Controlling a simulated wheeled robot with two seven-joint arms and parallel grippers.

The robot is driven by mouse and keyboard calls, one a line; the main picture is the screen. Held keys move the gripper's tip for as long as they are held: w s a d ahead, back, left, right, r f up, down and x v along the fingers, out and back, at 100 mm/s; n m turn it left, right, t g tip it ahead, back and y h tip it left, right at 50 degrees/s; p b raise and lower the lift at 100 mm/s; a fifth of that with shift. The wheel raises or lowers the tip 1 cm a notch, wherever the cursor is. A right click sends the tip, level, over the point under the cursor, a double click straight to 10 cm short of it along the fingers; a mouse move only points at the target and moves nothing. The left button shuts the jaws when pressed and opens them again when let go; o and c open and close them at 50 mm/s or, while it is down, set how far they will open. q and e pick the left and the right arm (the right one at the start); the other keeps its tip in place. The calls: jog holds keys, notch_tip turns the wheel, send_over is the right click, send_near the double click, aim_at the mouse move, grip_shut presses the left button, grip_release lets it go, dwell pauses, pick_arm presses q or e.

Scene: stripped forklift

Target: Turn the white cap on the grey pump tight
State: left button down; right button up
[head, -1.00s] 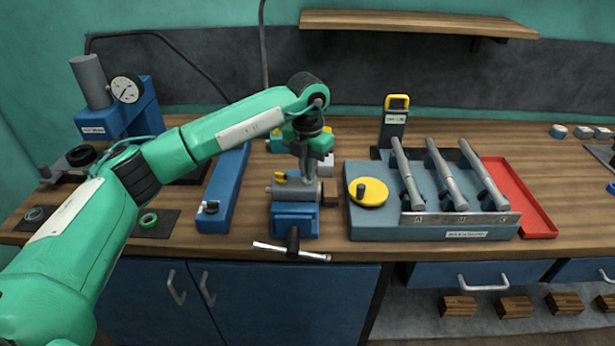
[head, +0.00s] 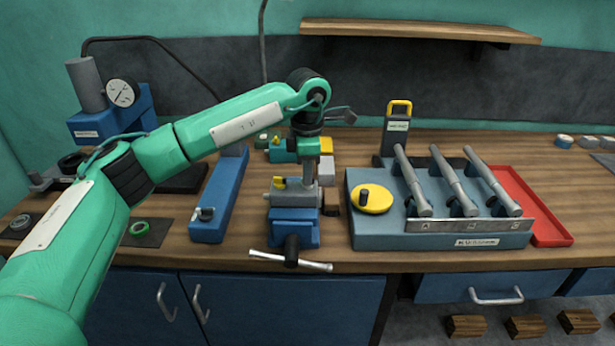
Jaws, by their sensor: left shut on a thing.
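The grey pump (head: 284,194) sits in the blue vise (head: 293,228) at the front middle of the bench. A small yellow part (head: 280,183) shows on its left side. My left gripper (head: 309,180) points straight down at the right end of the pump's top. Its narrow fingers are shut, on what appears to be the white cap. The cap itself is hidden by the fingers or too small to make out. My right gripper is not in view.
A blue long block (head: 222,190) lies left of the vise. The vise handle (head: 290,261) overhangs the front edge.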

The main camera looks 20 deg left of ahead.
pick_arm(q)
jog(key=shift+m+b, duration=0.3)
jog(key=shift+m, duration=1.1)
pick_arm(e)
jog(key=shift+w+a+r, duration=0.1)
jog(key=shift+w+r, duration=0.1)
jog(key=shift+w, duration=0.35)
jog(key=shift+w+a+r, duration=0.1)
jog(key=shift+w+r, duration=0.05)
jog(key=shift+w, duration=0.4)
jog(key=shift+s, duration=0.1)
pick_arm(q)
jog(key=c, duration=1.5)
grip_release()
jog(key=shift+c, duration=0.2)
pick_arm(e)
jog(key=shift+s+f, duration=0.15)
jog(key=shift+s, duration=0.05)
